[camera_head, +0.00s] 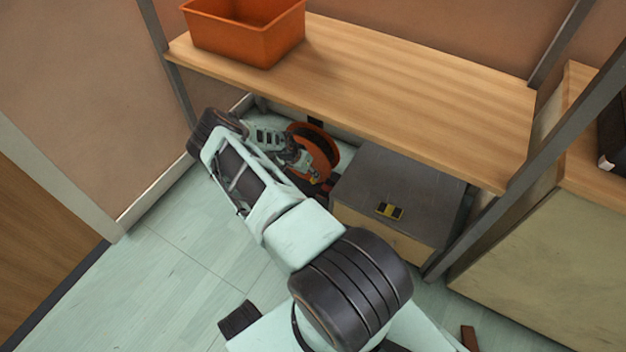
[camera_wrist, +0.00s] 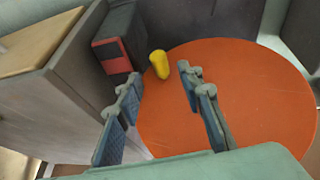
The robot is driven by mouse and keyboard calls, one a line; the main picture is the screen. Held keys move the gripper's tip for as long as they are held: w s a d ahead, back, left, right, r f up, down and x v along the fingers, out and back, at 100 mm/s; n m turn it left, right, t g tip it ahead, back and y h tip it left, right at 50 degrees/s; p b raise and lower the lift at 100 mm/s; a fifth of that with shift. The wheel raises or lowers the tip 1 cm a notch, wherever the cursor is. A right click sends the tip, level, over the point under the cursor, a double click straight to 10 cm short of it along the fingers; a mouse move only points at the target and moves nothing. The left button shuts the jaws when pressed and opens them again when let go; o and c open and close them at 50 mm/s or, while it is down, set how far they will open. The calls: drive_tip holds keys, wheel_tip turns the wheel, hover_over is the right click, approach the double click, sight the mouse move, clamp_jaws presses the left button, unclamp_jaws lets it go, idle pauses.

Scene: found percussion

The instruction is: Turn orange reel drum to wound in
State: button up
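The orange reel drum (camera_head: 325,146) stands under the wooden shelf, partly hidden behind my arm in the head view. In the wrist view its orange disc (camera_wrist: 240,90) fills the middle and right, with a yellow knob (camera_wrist: 159,64) near its upper left edge. My gripper (camera_wrist: 160,80) is open, its two fingers apart in front of the disc. The yellow knob shows just beyond the gap between the fingertips, and nothing is held. I cannot tell whether a finger touches the disc. In the head view my gripper (camera_head: 305,164) is close to the drum.
A grey-topped cabinet (camera_head: 390,185) stands right of the drum, with a black and yellow item (camera_head: 389,211) on top. A black and red box (camera_wrist: 112,52) sits beside the disc. The wooden shelf (camera_head: 400,90) overhangs, carrying an orange bin (camera_head: 245,35). Floor at left is clear.

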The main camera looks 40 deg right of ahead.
drive_tip(key=b+x, duration=0.1)
drive_tip(key=x, duration=0.4)
drive_tip(key=shift+f+b, duration=0.15)
drive_tip(key=shift+b, duration=0.2)
clamp_jaws()
